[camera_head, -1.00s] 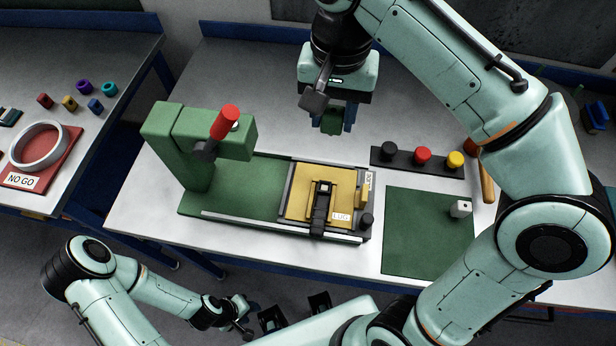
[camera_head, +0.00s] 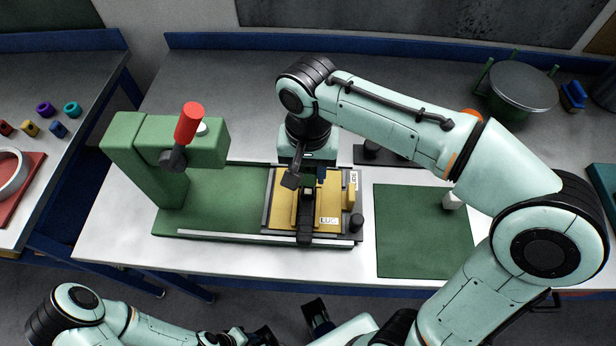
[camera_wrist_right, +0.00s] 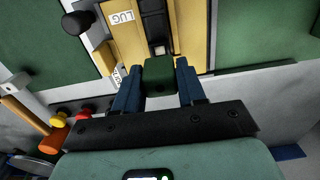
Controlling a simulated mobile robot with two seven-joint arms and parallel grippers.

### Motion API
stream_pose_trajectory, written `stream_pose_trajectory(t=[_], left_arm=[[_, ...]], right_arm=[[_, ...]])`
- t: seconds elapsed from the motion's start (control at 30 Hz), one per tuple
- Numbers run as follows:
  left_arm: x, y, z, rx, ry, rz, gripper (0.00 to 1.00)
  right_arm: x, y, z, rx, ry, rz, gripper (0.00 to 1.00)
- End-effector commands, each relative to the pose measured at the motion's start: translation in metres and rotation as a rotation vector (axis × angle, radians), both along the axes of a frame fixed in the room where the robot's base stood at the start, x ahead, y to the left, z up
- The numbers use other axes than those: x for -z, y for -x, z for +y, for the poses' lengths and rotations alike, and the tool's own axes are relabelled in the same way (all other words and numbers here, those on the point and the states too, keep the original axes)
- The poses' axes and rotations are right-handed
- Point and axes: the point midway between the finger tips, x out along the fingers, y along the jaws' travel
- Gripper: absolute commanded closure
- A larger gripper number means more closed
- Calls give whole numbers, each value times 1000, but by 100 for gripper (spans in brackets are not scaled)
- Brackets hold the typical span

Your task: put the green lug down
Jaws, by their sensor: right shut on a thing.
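My right gripper (camera_head: 307,178) is over the back edge of the yellow plate marked LUG (camera_head: 275,217). In the right wrist view its blue fingers (camera_wrist_right: 157,68) are shut on the green lug (camera_wrist_right: 159,79), a small dark green block. The lug is in front of a pale slot piece on the yellow plate (camera_wrist_right: 186,30); whether it touches the plate I cannot tell.
A green press (camera_head: 150,150) with a red handle (camera_head: 188,122) stands left of the plate. A black knob (camera_head: 356,222) is at the plate's right corner. My right arm covers part of the button strip (camera_head: 375,157).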

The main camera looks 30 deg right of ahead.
Motion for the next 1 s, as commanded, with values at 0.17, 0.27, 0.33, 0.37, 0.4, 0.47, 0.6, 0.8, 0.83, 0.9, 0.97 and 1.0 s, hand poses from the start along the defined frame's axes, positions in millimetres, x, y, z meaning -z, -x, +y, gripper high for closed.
stream_pose_trajectory(t=[0.17, 0.27, 0.33, 0.37, 0.4, 0.47, 0.6, 0.8, 0.83, 0.9, 0.97, 1.0], left_arm=[[6, 2, 0, 0, 0, 2, 57], [6, 2, 0, 0, 0, 2, 57], [6, 2, 0, 0, 0, 2, 57], [6, 2, 0, 0, 0, 2, 57], [6, 2, 0, 0, 0, 2, 57], [6, 2, 0, 0, 0, 2, 57], [9, 3, 0, 0, 0, 3, 57], [8, 3, 0, 0, 0, 3, 57], [8, 3, 0, 0, 0, 3, 57], [8, 3, 0, 0, 0, 3, 57], [7, 3, 0, 0, 0, 3, 57], [7, 2, 0, 0, 0, 2, 57]], right_arm=[[25, 1, 0, -1, 1, 3, 89], [27, 0, 0, 0, 0, 1, 89], [27, 0, 0, 0, 1, 1, 89], [27, 0, 0, 0, 0, 1, 89], [27, 0, 0, 0, 0, 1, 89], [27, 0, 0, 0, 0, 1, 89], [31, 0, 0, 0, 0, 1, 89], [30, 0, 0, 0, 0, 1, 35], [30, 0, 0, 0, 0, 1, 35], [30, 0, 0, 0, 0, 1, 35], [29, 0, 0, 0, 0, 1, 35], [28, 0, 0, 0, 1, 1, 35]])
